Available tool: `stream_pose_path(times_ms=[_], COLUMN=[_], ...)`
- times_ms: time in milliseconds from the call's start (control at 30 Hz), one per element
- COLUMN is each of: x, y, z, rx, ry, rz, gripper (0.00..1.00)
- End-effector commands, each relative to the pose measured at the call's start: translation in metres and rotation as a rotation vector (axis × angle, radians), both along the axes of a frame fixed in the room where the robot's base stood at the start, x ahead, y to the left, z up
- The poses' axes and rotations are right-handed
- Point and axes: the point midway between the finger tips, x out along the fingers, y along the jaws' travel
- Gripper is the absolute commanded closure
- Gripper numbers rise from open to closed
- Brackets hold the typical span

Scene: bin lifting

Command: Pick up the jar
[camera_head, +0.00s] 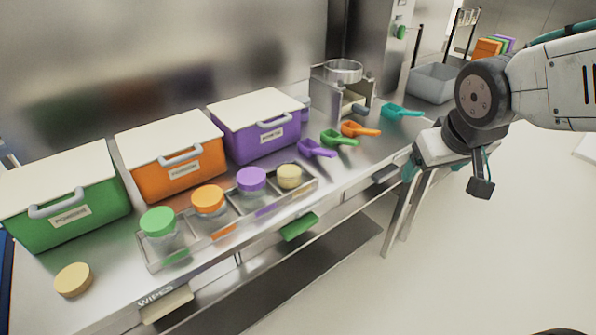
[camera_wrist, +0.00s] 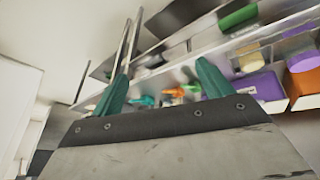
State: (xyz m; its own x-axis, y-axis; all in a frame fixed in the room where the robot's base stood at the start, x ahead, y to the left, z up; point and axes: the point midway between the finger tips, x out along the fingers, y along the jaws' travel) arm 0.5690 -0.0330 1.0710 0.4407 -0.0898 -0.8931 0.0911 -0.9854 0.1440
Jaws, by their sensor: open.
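Several clear jars stand in a shallow metal tray (camera_head: 150,262) on the counter: a green-lidded jar (camera_head: 159,222), an orange-lidded jar (camera_head: 208,200), a purple-lidded jar (camera_head: 252,180) and a jar with a beige top (camera_head: 289,176) at the right end. I cannot tell which jar is meant. My gripper (camera_head: 410,168) is off the counter's right end, well apart from the jars. In the wrist view my gripper (camera_wrist: 163,80) has its teal fingers spread and nothing between them. The beige-topped jar (camera_wrist: 251,62) and purple-lidded jar (camera_wrist: 302,62) show at that view's right.
Green (camera_head: 70,210), orange (camera_head: 172,165) and purple (camera_head: 262,142) bins with white lids line the wall. Purple, green, orange and teal scoops (camera_head: 401,111) lie to the right, by a metal device (camera_head: 342,72). A beige disc (camera_head: 73,279) lies front left.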

Motion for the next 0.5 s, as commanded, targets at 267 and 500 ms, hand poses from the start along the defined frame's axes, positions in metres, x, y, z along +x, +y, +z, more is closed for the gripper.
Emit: stream_pose_path(times_ms=[267, 500], x=[0.137, 0.168], y=[0.080, 0.174], z=[-0.054, -0.095], rx=[0.058, 0.297], ry=[-0.364, -0.573], rz=[0.333, 0.604], gripper=[0.21, 0.21])
